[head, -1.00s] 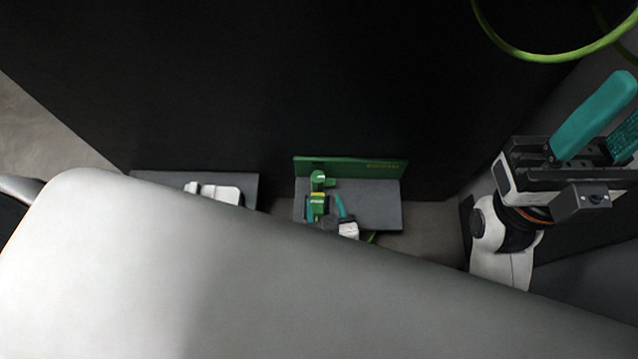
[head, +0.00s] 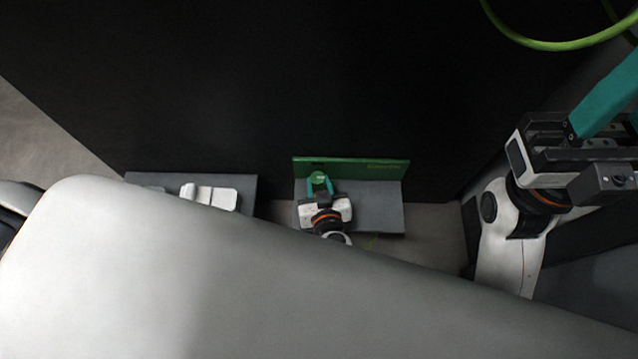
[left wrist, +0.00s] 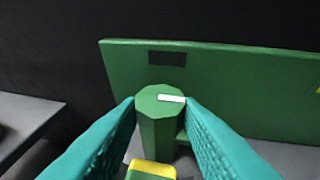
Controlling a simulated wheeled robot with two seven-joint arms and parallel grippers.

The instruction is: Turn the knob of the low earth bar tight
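The green knob (head: 318,178) stands in front of the upright green plate of the low earth bar (head: 345,169). In the left wrist view the faceted knob (left wrist: 160,125) has a white mark on its top pointing to the right finger. My left gripper (head: 320,187) has its teal fingers on both sides of the knob. In the left wrist view (left wrist: 161,103) no gap shows between the fingertips and the knob. A yellow-and-green part (left wrist: 150,170) lies below the knob, nearer the camera. My right gripper (head: 618,105) is raised at the right, fingers apart, partly out of frame.
A grey ledge (head: 245,190) with white parts (head: 212,196) lies left of the bar. A dark wall (head: 250,80) stands behind. A green cable (head: 545,44) loops at the upper right. My own pale body hides the lower front.

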